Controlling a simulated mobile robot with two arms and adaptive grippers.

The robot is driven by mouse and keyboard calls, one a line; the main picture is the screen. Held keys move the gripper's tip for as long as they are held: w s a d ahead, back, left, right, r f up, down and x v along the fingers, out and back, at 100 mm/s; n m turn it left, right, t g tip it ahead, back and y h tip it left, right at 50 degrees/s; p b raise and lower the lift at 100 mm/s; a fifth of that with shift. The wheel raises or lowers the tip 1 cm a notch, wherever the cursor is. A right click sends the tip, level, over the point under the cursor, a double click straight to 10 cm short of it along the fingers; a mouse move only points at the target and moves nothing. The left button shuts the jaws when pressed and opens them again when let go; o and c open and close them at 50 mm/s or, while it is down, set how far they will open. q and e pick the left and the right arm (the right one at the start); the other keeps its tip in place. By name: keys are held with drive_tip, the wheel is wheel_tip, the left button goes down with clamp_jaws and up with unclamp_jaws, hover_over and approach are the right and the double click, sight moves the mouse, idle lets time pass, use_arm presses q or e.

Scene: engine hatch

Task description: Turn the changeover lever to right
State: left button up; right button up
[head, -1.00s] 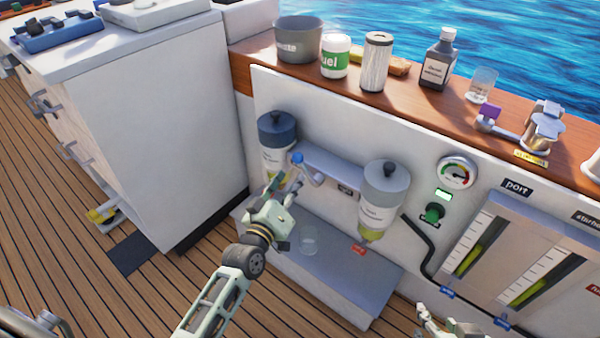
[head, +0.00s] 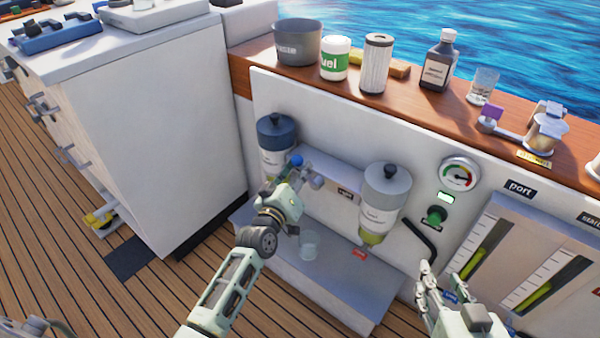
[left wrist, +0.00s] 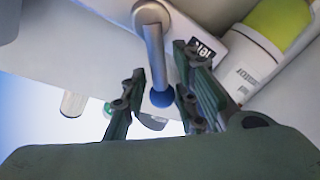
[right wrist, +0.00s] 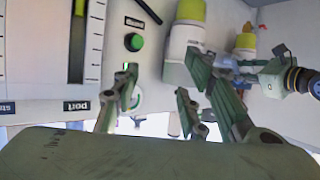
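The changeover lever (head: 316,181) is a grey arm with a blue ball knob (head: 297,160), on the panel between two filter canisters. It points up and left in the head view. In the left wrist view the lever shaft (left wrist: 155,50) and its blue knob (left wrist: 160,97) lie between my open left fingers, beside a "left" label (left wrist: 203,52). My left gripper (head: 284,172) is at the knob; I cannot tell whether a finger touches it. A "right" label (head: 345,195) is right of the lever. My right gripper (head: 436,277) is open and empty before the panel.
The dark-topped canister (head: 276,145) is close to my left gripper; the grey-topped canister (head: 382,200) is right of the lever. A clear cup (head: 309,245) stands on the step below. A gauge (head: 460,175) and green knob (head: 436,216) are farther right. Containers line the wooden ledge.

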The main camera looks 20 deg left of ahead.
use_arm(q)
clamp_jaws()
